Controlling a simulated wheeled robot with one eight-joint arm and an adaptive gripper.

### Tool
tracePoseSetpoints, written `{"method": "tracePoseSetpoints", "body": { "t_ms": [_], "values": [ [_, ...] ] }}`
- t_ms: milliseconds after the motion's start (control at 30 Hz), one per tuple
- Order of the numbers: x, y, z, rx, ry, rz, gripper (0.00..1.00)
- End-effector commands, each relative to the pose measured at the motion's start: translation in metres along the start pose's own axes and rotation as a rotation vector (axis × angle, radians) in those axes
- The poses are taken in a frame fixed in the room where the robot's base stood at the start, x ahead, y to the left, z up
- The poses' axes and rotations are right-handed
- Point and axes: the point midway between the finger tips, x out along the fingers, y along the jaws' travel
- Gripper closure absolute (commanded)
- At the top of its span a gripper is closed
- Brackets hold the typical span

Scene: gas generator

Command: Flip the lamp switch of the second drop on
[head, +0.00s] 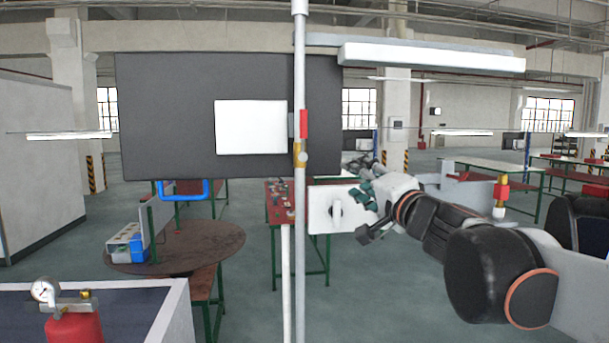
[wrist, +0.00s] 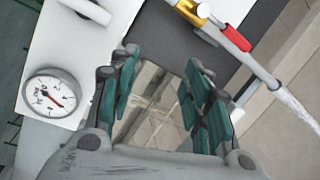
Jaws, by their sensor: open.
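No part is clearly readable as the lamp switch. A long lamp (head: 430,57) hangs at the upper right, beside a vertical pipe (head: 299,250). The pipe carries a brass fitting with a red lever (head: 304,123), which also shows at the top right of the wrist view (wrist: 236,38). A small grey box (head: 291,124) sits next to the lever. My gripper (head: 365,200) is open and empty, right of the pipe and below the lever, by a white panel (head: 320,222). In the wrist view its teal fingers (wrist: 163,62) are spread apart, with the lever beyond them.
The white panel bears a round gauge (wrist: 50,97) in the wrist view. A dark board (head: 165,110) with a white sheet (head: 250,128) stands behind the pipe. A round brown table (head: 190,245) and red benches stand on the grey floor. A red cylinder (head: 74,328) is at the lower left.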

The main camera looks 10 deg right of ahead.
Motion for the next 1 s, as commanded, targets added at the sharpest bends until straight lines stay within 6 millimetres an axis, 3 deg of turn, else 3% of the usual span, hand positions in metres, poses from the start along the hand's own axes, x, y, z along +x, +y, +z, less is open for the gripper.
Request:
{"method": "tracePoseSetpoints", "body": {
  "t_ms": [1000],
  "values": [
    [-0.062, -0.018, -0.007, -0.001, 0.0, 0.0, 0.56]
  ]
}}
